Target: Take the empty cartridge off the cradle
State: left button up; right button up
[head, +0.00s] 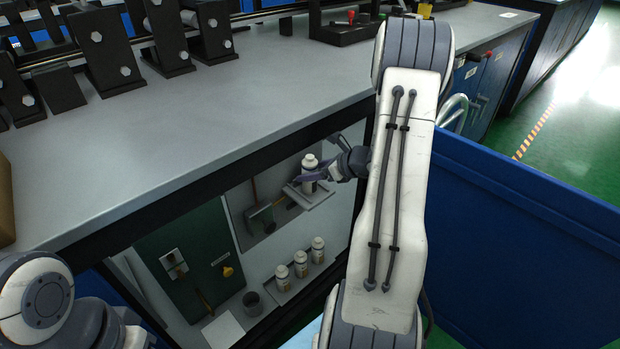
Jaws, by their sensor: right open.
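The cartridge (308,161), a small white bottle with a cap and a brownish label, stands upright on the cradle (320,198), a pale bracket on the wall panel below the bench. My right gripper (311,174) comes in from the right at the cartridge's upper body. Its jaws are open, and a purple finger crosses in front of the bottle. The far finger is hard to make out, so I cannot tell whether either touches it. Of my left arm only a joint shows at the lower left; its gripper is out of view.
Several similar bottles (300,264) stand in a row on a low tray (292,292). A grey cup (252,303) stands to their left. A green panel (195,245) is further left. The grey bench top (215,120) overhangs this space; a blue panel (520,225) stands right.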

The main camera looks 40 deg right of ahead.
aim_at(303, 171)
jog(key=b+x, duration=0.1)
jog(key=x, duration=0.3)
jog(key=shift+r, duration=0.1)
grip_shut()
jog(key=shift+r, duration=0.15)
